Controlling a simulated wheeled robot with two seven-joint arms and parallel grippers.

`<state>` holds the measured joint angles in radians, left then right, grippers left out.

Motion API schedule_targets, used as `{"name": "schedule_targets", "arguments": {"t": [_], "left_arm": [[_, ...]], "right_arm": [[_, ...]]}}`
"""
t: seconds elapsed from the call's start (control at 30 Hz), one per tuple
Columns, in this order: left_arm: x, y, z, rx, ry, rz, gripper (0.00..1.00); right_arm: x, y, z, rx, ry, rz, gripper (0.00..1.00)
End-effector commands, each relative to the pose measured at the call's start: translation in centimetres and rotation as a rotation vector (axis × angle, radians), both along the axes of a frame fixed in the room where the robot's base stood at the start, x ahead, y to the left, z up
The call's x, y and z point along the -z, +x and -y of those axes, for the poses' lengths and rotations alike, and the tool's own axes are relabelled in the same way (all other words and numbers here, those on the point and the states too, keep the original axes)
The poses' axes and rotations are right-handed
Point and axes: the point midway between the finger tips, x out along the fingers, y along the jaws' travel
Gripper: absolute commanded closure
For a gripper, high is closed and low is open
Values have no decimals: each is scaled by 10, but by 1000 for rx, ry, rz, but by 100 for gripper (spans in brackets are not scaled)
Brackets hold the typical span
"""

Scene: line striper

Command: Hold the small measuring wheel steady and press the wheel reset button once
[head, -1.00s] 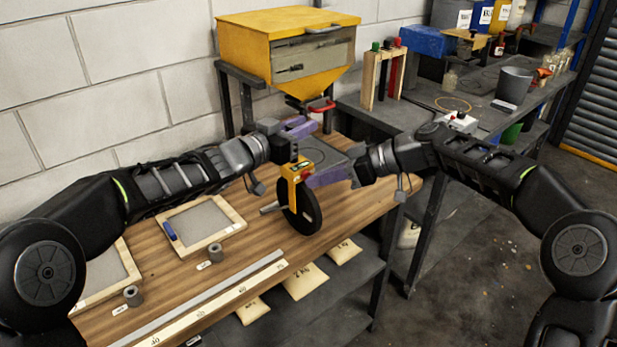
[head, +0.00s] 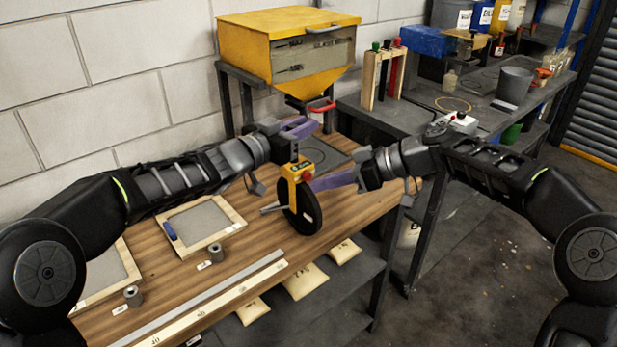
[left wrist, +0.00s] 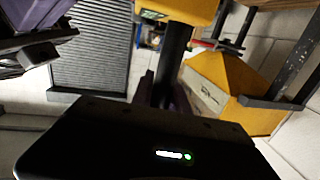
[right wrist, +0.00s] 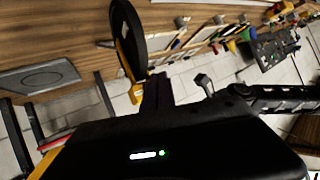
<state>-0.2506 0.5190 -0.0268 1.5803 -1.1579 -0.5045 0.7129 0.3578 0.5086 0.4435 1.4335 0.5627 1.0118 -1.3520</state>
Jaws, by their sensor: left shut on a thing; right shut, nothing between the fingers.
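The wheel also shows in the right wrist view (right wrist: 127,28).
The wooden table (head: 265,250) holds two framed screens (head: 203,222), grey rolls (head: 215,252) and a long ruler (head: 225,308). A yellow hopper (head: 285,45) stands behind.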

Motion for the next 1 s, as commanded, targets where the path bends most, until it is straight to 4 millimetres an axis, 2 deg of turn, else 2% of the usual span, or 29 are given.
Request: {"name": "schedule_targets", "arguments": {"t": [0.27,0.73,1.0], "left_arm": [[0,0,0,-1,0,0,100],[0,0,-1,-1,0,0,100],[0,0,-1,-1,0,0,100]], "right_arm": [[0,-2,2,1,0,0,100],[-1,-36,27,2,-1,1,100],[0,-40,30,0,1,0,100]]}}
